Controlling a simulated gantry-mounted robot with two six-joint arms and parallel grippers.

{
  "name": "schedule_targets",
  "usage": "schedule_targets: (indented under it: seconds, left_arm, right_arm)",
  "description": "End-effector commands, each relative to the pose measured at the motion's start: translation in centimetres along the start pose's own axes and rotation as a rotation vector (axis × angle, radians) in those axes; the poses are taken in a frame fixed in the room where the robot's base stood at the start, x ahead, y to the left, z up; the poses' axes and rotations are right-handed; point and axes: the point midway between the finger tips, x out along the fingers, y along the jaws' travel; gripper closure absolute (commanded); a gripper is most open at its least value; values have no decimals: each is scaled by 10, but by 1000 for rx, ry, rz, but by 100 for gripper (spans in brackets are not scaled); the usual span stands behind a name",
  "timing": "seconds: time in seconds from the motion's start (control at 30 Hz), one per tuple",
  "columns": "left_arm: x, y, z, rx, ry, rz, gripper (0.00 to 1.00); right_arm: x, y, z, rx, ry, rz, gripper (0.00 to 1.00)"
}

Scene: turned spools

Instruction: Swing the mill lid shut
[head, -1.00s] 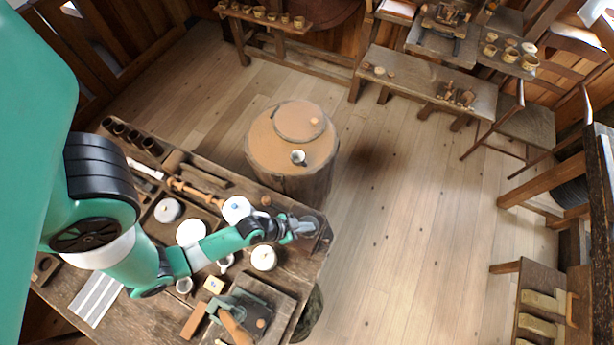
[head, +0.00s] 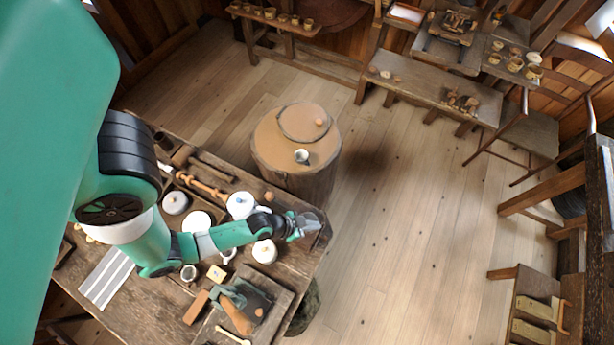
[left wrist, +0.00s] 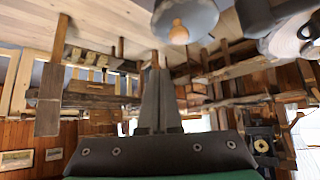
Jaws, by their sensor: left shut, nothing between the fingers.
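My left gripper (head: 314,224) reaches over the right corner of the workbench (head: 300,258). Its fingers are shut with nothing between them; they also show together in the left wrist view (left wrist: 157,98). A dark brown wooden thing (head: 316,240) lies under and beside the gripper at that corner. The gripper hides much of it, and I cannot tell whether it is the mill or how its lid stands. In the left wrist view a grey round thing with a wooden knob (left wrist: 179,32) is at the top, beyond the fingertips. My right gripper is not in view.
A white lidded pot (head: 264,252) stands just left of the gripper, with another (head: 240,204) behind the forearm. A green device with a wooden handle (head: 234,316) lies near the front. A round stump (head: 290,180) stands beyond the bench, with clear floor to its right.

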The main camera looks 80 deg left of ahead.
Motion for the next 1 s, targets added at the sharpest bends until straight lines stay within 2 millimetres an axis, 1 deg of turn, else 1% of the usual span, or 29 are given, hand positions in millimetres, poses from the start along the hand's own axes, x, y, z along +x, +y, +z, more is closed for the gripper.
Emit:
schedule_targets:
  seconds: [0.1, 0.3, 0.5, 0.7, 1.0]
  left_arm:
    - [-13, -12, -2, -9, 2, -7, 100]
    - [-39, -29, -9, -9, 3, -6, 100]
    - [-58, -41, -14, -4, 3, -2, 100]
    - [-65, -44, -16, 2, 4, 3, 100]
    - [-65, -44, -16, 3, 4, 4, 100]
  right_arm:
    - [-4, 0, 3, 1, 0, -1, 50]
    - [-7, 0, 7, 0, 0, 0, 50]
    - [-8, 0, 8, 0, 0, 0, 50]
    - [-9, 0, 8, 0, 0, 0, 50]
    - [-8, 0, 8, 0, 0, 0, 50]
